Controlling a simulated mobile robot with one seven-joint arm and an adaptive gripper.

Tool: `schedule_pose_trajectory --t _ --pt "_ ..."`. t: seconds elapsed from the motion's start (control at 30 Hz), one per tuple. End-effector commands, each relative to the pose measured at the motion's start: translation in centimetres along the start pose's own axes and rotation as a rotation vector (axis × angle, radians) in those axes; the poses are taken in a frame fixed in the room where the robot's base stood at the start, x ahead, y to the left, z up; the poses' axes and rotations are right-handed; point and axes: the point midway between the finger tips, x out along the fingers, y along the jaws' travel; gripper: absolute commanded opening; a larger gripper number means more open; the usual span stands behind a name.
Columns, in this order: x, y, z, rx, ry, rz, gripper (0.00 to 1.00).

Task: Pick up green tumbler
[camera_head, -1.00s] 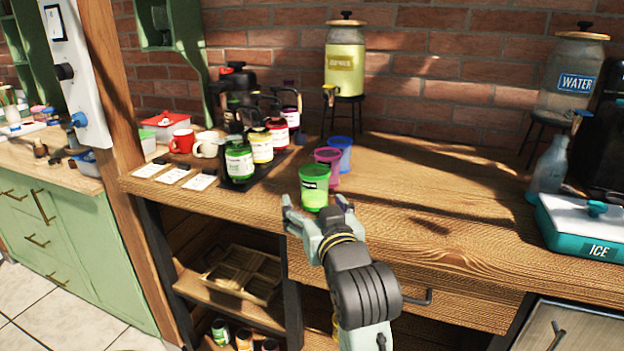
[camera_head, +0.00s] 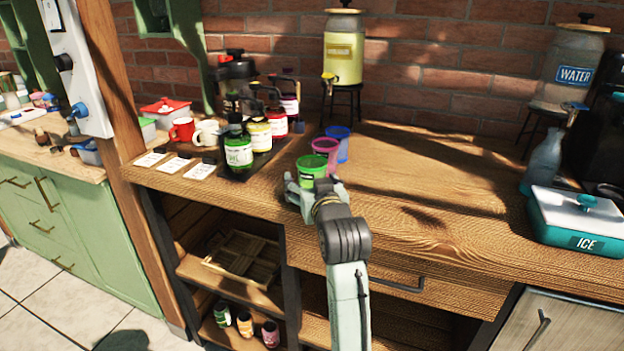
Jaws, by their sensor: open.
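The green tumbler (camera_head: 311,168) stands upright near the front edge of the wooden counter (camera_head: 430,205). My gripper (camera_head: 311,190) is open at the tumbler, with its fingers around the lower part on the near side. The fingers and wrist hide the tumbler's base, and I cannot tell whether they touch it. A magenta tumbler (camera_head: 326,147) stands just behind it, and a blue tumbler (camera_head: 341,134) stands behind that one.
A dark tray with several bottles, including a green-labelled bottle (camera_head: 238,150), is to the left. White cards (camera_head: 174,165) lie beside it. A drink dispenser (camera_head: 343,50) stands behind. The counter to the right is clear up to the ice box (camera_head: 580,222).

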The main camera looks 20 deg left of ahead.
Motion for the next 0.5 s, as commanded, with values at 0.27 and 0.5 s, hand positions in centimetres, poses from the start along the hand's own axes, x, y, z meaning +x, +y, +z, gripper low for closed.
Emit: schedule_pose_trajectory --t 0.27,0.5 --pt "-0.02 -0.02 0.02 0.000 0.000 0.000 0.68" --pt "-0.03 -0.02 0.02 0.000 0.000 0.000 0.52"
